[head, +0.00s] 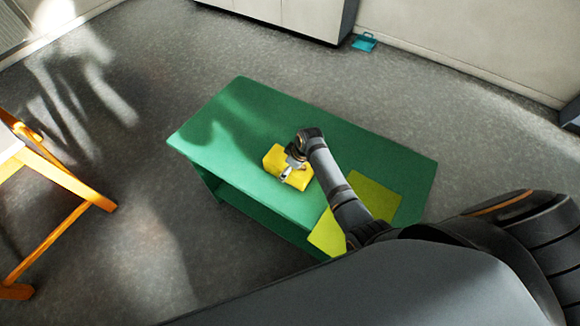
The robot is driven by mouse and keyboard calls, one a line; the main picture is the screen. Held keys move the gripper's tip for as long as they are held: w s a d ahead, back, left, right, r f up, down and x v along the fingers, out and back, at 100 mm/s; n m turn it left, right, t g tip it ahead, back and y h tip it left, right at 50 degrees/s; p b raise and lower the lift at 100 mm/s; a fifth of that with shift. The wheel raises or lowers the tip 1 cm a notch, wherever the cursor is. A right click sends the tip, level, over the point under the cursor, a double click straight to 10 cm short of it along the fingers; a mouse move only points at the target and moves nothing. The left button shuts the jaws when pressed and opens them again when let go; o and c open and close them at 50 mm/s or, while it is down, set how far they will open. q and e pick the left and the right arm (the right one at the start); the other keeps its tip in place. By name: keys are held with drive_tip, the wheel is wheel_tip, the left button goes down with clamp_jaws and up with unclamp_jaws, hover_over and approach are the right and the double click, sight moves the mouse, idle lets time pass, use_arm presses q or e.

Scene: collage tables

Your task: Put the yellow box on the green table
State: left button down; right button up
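The yellow box (274,161) is at the front edge of the green table (240,105), near its middle. It appears to rest on the tabletop, but any small gap under it cannot be made out. My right gripper (293,174) is over the box, with its fingers against or just in front of it. The gripper and wrist hide part of the box, and I cannot tell whether the fingers are closed on it. My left gripper is not in view.
A flat yellow-green sheet (378,199) lies on the table's right part, partly under my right arm. The table's left and back parts are clear. An orange wooden chair or frame (62,178) stands at left. A teal object (364,42) lies by the back wall.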

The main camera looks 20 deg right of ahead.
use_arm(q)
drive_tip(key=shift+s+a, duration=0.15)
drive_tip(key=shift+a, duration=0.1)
use_arm(e)
drive_tip(key=shift+a, duration=0.1)
drive_tip(key=shift+r, duration=0.1)
drive_tip(key=shift+r, duration=0.25)
drive_tip(key=v, duration=1.1)
drive_tip(key=shift+s+d+r, duration=0.1)
drive_tip(key=shift+d+r, duration=0.1)
drive_tip(key=shift+r, duration=0.1)
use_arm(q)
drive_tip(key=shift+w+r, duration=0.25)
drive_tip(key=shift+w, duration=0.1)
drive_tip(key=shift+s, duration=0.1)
